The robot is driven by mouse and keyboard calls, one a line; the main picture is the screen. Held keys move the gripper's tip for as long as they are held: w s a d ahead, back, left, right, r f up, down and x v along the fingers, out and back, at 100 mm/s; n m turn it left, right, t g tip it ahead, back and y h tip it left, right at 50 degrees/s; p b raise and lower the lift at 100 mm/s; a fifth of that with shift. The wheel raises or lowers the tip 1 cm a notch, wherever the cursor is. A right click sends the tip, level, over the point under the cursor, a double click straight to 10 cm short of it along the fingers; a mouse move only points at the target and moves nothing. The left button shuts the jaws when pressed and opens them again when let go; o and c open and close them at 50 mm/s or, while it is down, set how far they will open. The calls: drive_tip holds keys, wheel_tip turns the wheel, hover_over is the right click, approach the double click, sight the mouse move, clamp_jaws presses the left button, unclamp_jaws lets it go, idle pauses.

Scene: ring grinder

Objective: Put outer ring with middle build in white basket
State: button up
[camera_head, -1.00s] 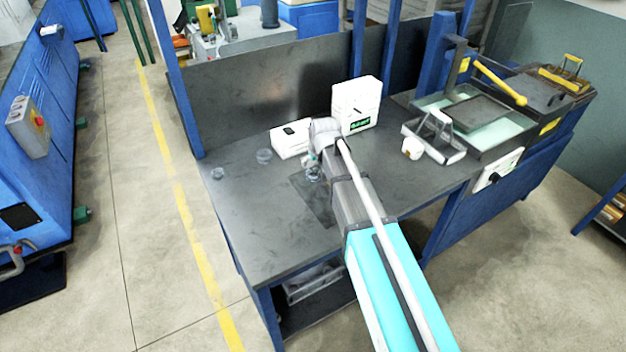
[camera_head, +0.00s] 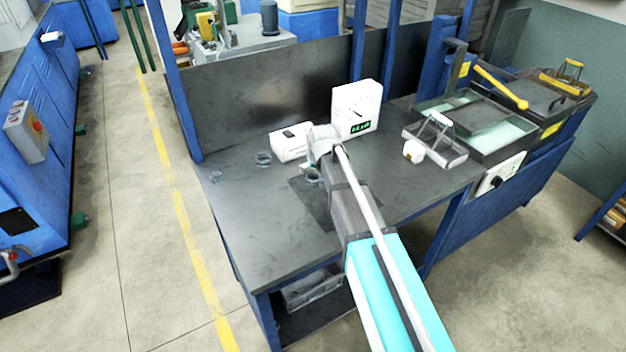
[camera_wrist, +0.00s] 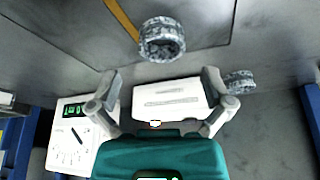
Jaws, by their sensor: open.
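A grey, textured ring (camera_wrist: 162,40) lies on the dark mat ahead of my gripper (camera_wrist: 160,76). In the head view this ring (camera_head: 312,176) shows just below my gripper (camera_head: 308,166), partly hidden. My gripper is open and empty, its fingers apart with the ring beyond the tips. A second ring (camera_head: 263,159) lies on the bench and shows in the wrist view (camera_wrist: 240,82) right of the fingers. A third ring (camera_head: 216,176) lies near the bench's left edge. I cannot tell which is the outer ring with middle build. A basket with a white handle (camera_head: 455,157) stands at right.
A low white box (camera_head: 289,146) and a white dial box with green display (camera_head: 368,97) stand behind my gripper. A small white object (camera_head: 412,150) sits by the basket. A tank (camera_head: 512,136) is at far right. The bench's front left (camera_head: 275,235) is clear.

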sight(314, 175)
drive_tip(key=shift+b+x, duration=2.05)
drive_tip(key=shift+x, duration=0.35)
drive_tip(key=shift+a, duration=0.1)
drive_tip(key=c, duration=1.2)
drive_tip(key=shift+r, duration=0.25)
drive_tip(key=shift+r+p, duration=0.75)
drive_tip(key=shift+p, duration=0.25)
drive_tip(key=shift+s+d+r+p, duration=1.35)
drive_tip(key=shift+s+r+p, duration=0.5)
drive_tip(key=shift+s, duration=0.05)
drive_tip(key=shift+s+d+r+p, duration=1.35)
drive_tip(key=shift+s+r+p, duration=0.5)
drive_tip(key=shift+s, duration=0.05)
drive_tip(key=shift+s+d+r+p, duration=1.35)
drive_tip(key=shift+s+r+p, duration=0.5)
drive_tip(key=shift+s, duration=0.05)
